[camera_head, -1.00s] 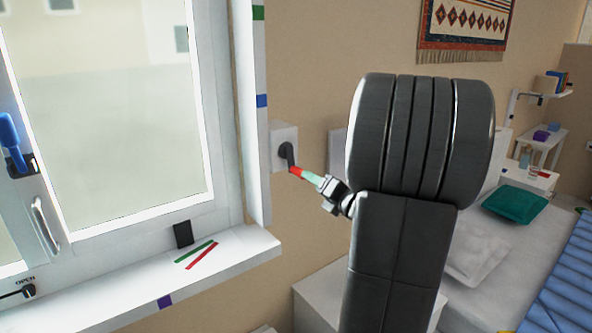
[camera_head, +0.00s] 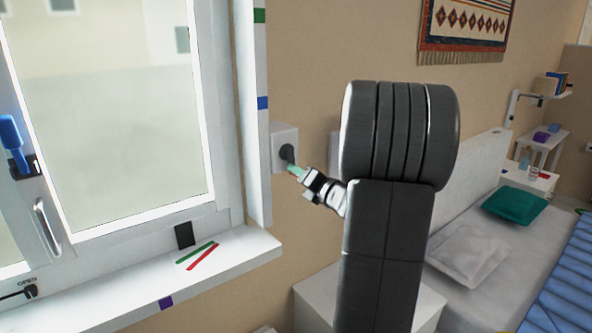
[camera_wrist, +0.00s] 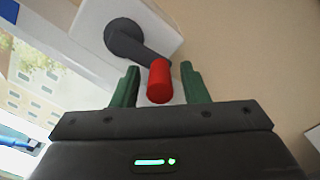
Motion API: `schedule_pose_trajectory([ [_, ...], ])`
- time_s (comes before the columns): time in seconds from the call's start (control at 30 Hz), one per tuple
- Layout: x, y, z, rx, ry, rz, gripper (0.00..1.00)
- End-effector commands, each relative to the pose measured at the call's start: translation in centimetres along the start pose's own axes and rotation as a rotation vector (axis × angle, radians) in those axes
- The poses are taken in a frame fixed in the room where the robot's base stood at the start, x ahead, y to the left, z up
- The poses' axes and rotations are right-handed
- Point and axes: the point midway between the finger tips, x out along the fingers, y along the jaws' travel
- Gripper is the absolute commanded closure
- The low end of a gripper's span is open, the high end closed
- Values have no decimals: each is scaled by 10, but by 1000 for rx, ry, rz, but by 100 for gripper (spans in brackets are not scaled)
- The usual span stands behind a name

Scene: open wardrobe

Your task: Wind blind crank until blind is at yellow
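The blind crank has a dark grey hub (camera_head: 287,152) on a white wall box (camera_head: 280,135), right of the window. In the wrist view its grey hub (camera_wrist: 123,38) and red handle (camera_wrist: 159,80) show clearly. My gripper (camera_head: 298,172) is at the crank. In the wrist view the two green fingers of my gripper (camera_wrist: 160,84) stand on either side of the red handle, with a gap on both sides. In the head view the fingers hide the handle. A green mark (camera_head: 259,15) and a blue mark (camera_head: 262,102) are on the window frame. No blind or yellow mark is in view.
The window sill (camera_head: 240,254) juts out below the crank, with a green strip (camera_head: 195,255) and a red strip (camera_head: 202,257) on it. A white cabinet (camera_head: 315,295) and a bed with a teal pillow (camera_head: 515,203) lie to the right.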

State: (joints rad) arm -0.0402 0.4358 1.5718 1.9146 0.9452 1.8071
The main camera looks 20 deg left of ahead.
Motion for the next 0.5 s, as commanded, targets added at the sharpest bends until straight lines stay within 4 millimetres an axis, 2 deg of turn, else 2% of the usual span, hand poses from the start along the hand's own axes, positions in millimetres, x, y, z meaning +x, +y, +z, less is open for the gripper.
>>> schedule_pose_trajectory([
  [0.03, 0, 0, 0, 0, 0, 0, 70],
  [0.1, 0, 0, 0, 0, 0, 0, 81],
  [0.5, 0, 0, 0, 0, 0, 0, 81],
])
